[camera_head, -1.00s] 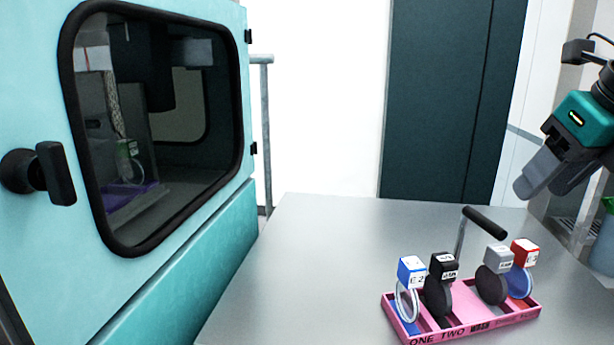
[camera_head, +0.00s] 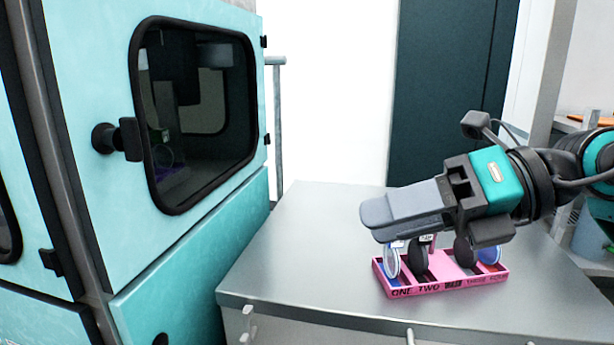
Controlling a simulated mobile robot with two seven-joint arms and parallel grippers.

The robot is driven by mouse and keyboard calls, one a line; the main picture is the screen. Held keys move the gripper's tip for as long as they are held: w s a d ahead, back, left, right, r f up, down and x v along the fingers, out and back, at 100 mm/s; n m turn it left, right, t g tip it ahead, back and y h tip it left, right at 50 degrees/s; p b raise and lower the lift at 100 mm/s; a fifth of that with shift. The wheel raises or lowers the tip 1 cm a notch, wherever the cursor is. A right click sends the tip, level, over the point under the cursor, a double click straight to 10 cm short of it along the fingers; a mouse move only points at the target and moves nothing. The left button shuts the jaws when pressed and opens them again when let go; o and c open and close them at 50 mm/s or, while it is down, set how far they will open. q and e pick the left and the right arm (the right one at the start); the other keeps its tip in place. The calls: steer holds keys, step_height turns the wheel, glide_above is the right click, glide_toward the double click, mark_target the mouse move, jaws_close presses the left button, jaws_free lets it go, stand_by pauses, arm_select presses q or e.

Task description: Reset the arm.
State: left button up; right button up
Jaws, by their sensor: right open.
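My right gripper (camera_head: 372,218) is in the camera_head view, reaching in from the right with its fingers pointing left. It is open, and nothing shows between its fingers. It appears in front of and above a pink rack (camera_head: 437,290) marked ONE, TWO and more. The rack holds several round discs on tags, among them a blue-rimmed one (camera_head: 391,262) and a dark one (camera_head: 418,256). The gripper hides the tops of these and most of the rack's handle. My left gripper is not in view.
The rack stands on a grey metal table (camera_head: 310,240) whose left part is clear. A teal cabinet (camera_head: 215,255) with a closed, windowed door and a black knob (camera_head: 130,139) stands at the left. A dark door panel (camera_head: 445,90) is behind the table.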

step_height(320, 180, up, 5)
steer(key=w+m+t+y, duration=0.2)
steer(key=m+t+y, duration=0.7)
steer(key=m, duration=0.2)
steer(key=w+d+f+m+t+h, duration=0.3)
steer(key=d+m+t+h, duration=0.2)
steer(key=m+t+h, duration=0.65)
steer(key=d+f+m+g+h, duration=0.2)
steer(key=f+m+h, duration=0.2)
steer(key=f+m, duration=0.1)
steer(key=d+f+m+g+h, duration=0.2)
steer(key=f+m, duration=0.3)
steer(key=f, duration=0.3)
steer(key=d+f+m+g+h, duration=0.2)
steer(key=d+f+m+h, duration=0.1)
steer(key=f+m+h, duration=0.2)
steer(key=shift+d+f+m+h, duration=0.15)
steer(key=shift+d+f+h, duration=0.05)
steer(key=shift+f, duration=0.3)
steer(key=shift+d+f+m+h, duration=0.1)
steer(key=shift+d+f+h, duration=0.05)
steer(key=shift+f, duration=0.35)
steer(key=s+a+f+m+g, duration=0.1)
steer(key=s+f+m+g, duration=0.1)
steer(key=s+f+g, duration=1.55)
steer(key=w+a+f+t+y, duration=0.2)
steer(key=w+a+f+t, duration=0.1)
steer(key=f+t, duration=0.8)
steer(key=shift+w+y, duration=0.3)
steer(key=shift+w, duration=0.4)
